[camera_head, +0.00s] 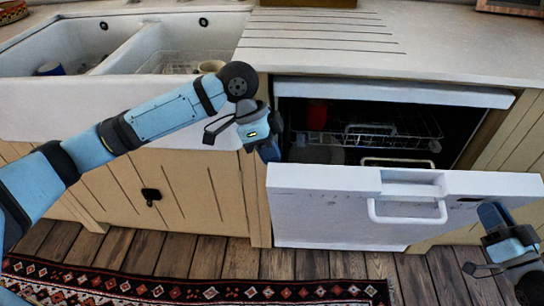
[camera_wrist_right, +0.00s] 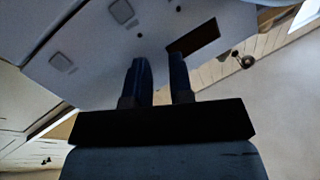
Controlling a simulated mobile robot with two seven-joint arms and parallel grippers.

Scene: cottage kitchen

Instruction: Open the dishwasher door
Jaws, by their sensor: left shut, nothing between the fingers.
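The white dishwasher door (camera_head: 320,215) is partly open, its top edge tipped out from the cabinet. A white bar handle (camera_head: 407,212) is on its front, right of centre. My left gripper (camera_head: 270,152) points down at the gap by the door's upper left corner; its fingers are shut and empty. My right gripper (camera_head: 490,214) is in front of the door's right end, by a dark display. In the right wrist view its two dark fingers (camera_wrist_right: 158,62) are apart with nothing between them, before the white panel (camera_wrist_right: 95,55). Whether they touch it, I cannot tell.
Inside the dishwasher are a wire rack (camera_head: 390,140) and a red item (camera_head: 317,114). A white double sink (camera_head: 185,45) is at the left, and a pale countertop (camera_head: 450,45) lies above. A patterned rug (camera_head: 190,291) lies on the wooden floor (camera_head: 290,263) below the door.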

